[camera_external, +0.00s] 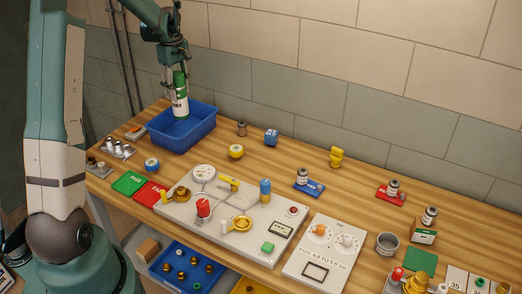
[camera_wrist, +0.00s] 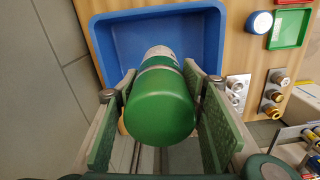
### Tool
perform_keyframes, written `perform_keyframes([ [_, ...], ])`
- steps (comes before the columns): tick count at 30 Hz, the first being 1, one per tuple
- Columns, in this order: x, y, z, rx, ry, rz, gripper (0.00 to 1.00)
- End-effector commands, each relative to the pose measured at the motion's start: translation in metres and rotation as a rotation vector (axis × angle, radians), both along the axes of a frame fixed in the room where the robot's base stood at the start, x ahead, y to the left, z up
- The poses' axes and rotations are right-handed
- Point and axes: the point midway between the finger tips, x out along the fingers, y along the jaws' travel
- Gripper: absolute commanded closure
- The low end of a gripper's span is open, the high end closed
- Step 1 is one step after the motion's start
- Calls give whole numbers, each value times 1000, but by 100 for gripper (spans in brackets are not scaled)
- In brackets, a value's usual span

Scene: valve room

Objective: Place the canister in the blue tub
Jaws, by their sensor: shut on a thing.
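The canister (camera_external: 180,97) is green with a white label band. My gripper (camera_external: 175,84) is shut on it and holds it upright above the blue tub (camera_external: 197,133). In the wrist view the canister's green end (camera_wrist: 160,112) fills the space between the two finger pads of my gripper (camera_wrist: 160,110). The tub (camera_wrist: 110,45) lies beyond the canister in that view, and its visible floor is bare. The canister's lower end overlaps the tub's inside in the external view; I cannot tell the exact gap to the floor.
The tub stands at the table's back left, near the tiled wall. A yellow-topped round item (camera_external: 236,151) and a valve panel (camera_external: 230,215) are in front.

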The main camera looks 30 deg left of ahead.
Motion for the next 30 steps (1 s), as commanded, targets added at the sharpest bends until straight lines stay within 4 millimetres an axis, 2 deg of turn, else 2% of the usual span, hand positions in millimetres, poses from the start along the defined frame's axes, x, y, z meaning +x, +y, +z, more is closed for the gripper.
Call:
perform_keyframes([
  [9,0,0,-39,0,0,0,80],
  [24,0,0,-48,0,0,0,80],
  [30,0,0,-63,0,0,0,80],
])
